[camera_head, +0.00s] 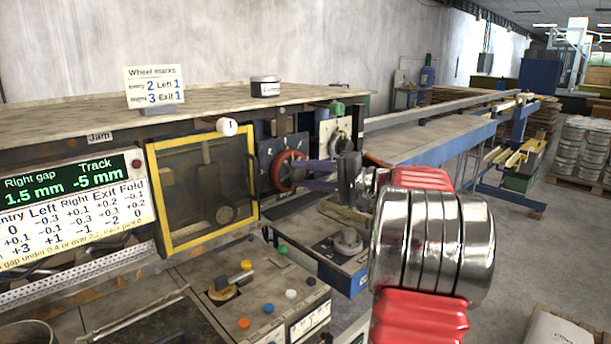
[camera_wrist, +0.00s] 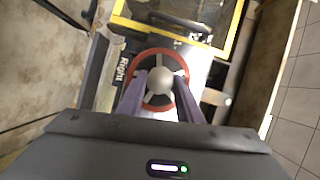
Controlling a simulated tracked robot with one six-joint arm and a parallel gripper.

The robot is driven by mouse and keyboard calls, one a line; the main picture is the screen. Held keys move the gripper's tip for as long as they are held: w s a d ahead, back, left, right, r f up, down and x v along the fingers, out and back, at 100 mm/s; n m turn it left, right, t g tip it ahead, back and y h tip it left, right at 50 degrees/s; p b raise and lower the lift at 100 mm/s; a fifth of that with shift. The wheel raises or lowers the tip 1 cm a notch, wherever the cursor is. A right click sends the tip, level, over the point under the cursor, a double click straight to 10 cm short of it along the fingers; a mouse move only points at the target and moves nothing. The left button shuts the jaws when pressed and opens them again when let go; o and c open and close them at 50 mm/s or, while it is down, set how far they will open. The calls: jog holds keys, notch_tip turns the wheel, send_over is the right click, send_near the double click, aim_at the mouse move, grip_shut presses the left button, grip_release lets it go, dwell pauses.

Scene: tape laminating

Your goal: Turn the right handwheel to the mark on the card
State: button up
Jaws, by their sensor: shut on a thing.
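The right handwheel (camera_wrist: 158,52) has a red rim, dark spokes and a pale round hub; the label "Right" (camera_wrist: 122,68) is beside it. In the head view the red handwheel (camera_head: 278,170) faces my arm on a dark dial plate. My gripper (camera_wrist: 161,88) has its two purple fingers on either side of the hub, shut on the wheel. In the head view my gripper (camera_head: 303,172) reaches the wheel from the right. The card (camera_head: 154,88) on the machine top reads "Wheel marks", with "Right 3". The wheel's pointer position is too small to read.
The display (camera_head: 70,185) shows right gap 1.5 mm and track -5 mm, above a white number table. A yellow-framed guard window (camera_head: 203,190) is left of the wheel. Another dial wheel (camera_head: 342,135) stands beyond it. A button panel (camera_head: 255,295) is below.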

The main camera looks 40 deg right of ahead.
jog(key=shift+d+f, duration=0.1)
jog(key=shift+d, duration=0.1)
jog(key=o, duration=0.8)
jog(key=shift+o, duration=1.2)
jog(key=shift+a, duration=0.1)
jog(key=f+v, duration=0.1)
jog(key=v, duration=1.3)
jog(key=shift+r, duration=0.45)
